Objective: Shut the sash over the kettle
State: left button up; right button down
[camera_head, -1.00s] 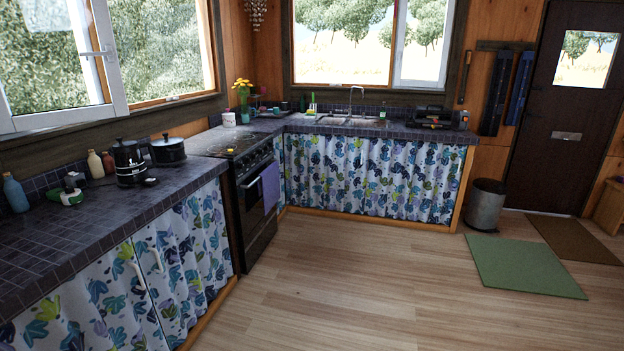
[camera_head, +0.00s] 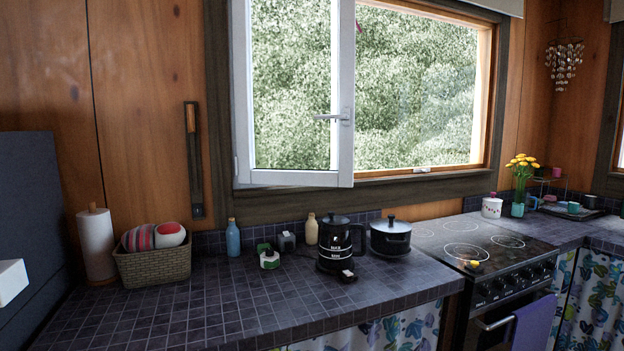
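The white-framed window sash (camera_head: 344,150) stands open, swung inward from its left side. Its lever handle (camera_head: 340,117) is on the right upright. To its right the window opening shows greenery outside. The black kettle (camera_head: 331,262) with white lettering stands upright on the tiled counter, below the sash's free edge and apart from it.
A black pot (camera_head: 391,240) stands right of the kettle. A cream bottle (camera_head: 311,230), a blue bottle (camera_head: 233,240) and a wicker basket (camera_head: 155,267) stand to the left. The stove (camera_head: 480,262) is at the right. The front left counter (camera_head: 190,315) is clear.

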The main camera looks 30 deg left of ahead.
aim_at(244, 169)
jog(key=u, duration=0.85)
jog(key=i, duration=1.25)
jog(key=u, duration=0.7)
